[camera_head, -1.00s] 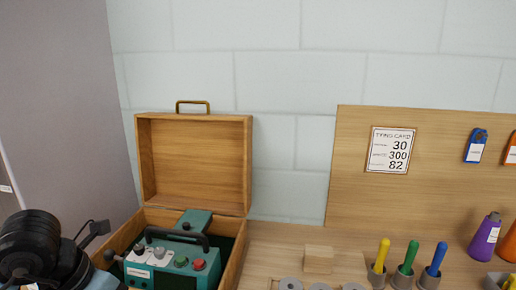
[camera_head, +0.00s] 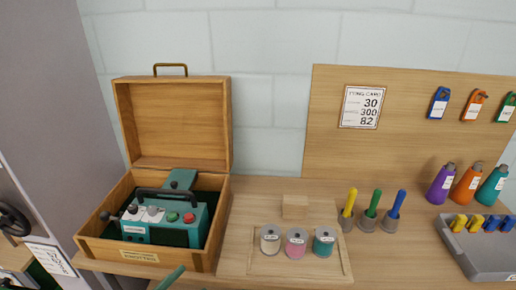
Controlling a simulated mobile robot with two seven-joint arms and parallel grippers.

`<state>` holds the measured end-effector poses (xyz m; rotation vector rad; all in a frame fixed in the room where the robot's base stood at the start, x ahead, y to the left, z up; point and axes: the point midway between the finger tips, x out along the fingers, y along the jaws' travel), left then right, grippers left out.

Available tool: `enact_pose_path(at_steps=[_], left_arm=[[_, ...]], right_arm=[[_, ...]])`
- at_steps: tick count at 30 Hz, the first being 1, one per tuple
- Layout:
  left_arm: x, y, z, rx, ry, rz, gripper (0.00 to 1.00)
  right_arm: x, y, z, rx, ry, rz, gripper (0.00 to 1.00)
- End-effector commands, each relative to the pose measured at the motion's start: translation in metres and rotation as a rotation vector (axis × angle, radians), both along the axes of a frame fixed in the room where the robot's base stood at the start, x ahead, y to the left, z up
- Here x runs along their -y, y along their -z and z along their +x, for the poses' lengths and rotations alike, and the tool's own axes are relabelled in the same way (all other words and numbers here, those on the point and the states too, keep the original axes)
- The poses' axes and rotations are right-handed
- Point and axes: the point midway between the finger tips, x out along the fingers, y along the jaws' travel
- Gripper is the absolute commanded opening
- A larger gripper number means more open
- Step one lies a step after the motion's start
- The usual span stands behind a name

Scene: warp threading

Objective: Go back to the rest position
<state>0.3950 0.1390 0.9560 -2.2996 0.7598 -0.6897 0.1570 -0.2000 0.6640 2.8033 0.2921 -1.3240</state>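Neither of my grippers shows in the head view. An open wooden case (camera_head: 205,262) stands at the left of the table with its lid (camera_head: 172,125) raised against the wall. A teal device (camera_head: 200,236) with a dark handle and several knobs sits inside it. No part of my arms can be made out for certain.
A wooden tray (camera_head: 342,262) holds three spools. Yellow, green and blue-handled tools (camera_head: 372,205) stand upright behind it. A pegboard with a card (camera_head: 361,107) stands behind.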

Motion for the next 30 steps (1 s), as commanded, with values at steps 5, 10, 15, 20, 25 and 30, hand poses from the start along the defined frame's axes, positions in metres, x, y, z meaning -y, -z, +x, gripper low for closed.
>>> enact_pose_path(at_steps=[5,10,15,20,25,30], left_arm=[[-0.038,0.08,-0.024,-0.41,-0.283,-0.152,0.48],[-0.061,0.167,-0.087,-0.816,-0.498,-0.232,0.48],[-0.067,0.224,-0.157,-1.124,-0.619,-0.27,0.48],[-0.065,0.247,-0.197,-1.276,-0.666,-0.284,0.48],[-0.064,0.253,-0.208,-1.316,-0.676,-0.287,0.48],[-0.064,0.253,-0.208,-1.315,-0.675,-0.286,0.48]], right_arm=[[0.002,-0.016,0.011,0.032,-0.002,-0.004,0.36],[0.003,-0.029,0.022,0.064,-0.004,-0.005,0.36],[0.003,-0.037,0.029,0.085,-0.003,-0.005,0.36],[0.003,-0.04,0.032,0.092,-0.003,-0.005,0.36],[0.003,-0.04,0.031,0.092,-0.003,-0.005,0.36],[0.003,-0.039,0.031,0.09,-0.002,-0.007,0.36]])
